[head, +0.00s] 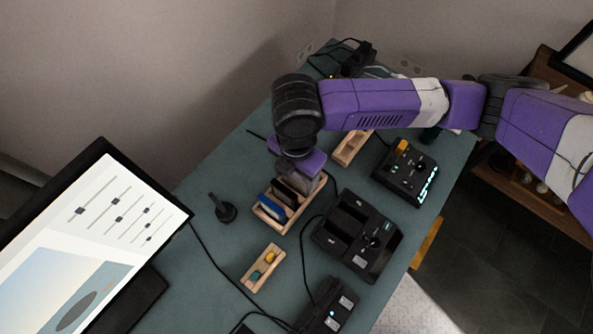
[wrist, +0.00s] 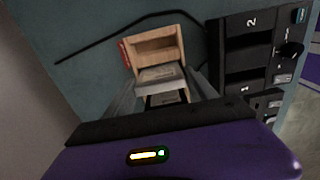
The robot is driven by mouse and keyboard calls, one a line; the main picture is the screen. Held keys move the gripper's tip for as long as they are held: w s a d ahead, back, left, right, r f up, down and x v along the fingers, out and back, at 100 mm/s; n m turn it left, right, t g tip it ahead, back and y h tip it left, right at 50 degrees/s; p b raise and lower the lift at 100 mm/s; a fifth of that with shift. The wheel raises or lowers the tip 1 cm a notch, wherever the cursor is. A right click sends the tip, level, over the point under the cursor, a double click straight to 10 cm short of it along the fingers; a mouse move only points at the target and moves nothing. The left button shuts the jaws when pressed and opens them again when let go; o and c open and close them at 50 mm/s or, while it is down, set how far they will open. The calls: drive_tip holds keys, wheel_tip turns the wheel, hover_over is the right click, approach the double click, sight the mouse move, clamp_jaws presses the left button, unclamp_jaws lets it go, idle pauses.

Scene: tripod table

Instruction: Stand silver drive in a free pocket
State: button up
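The wooden rack (head: 275,228) stands on the table with a blue drive (head: 271,207) and dark drives (head: 285,191) upright in it. My gripper (head: 300,177) points down over the rack's far end. In the wrist view the silver drive (wrist: 160,77) lies between the two fingers of my gripper (wrist: 163,84), which press at its sides. An empty pocket (wrist: 157,44) of the rack shows just beyond it. A dark drive (wrist: 166,98) shows on the near side. The silver drive's lower edge is hidden, so I cannot tell how deep it sits.
A black dock (head: 360,236) with numbered slots stands close right of the rack. A black control box (head: 406,175) and a second wooden holder (head: 352,148) are farther back. A small wooden tray (head: 262,268), a black stand (head: 224,210) and a monitor (head: 105,230) are nearer. Cables cross the table.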

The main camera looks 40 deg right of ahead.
drive_tip(key=o, duration=0.4)
wheel_tip(320, 180, up, 8)
drive_tip(key=shift+f, duration=0.1)
idle(0.4)
idle(0.4)
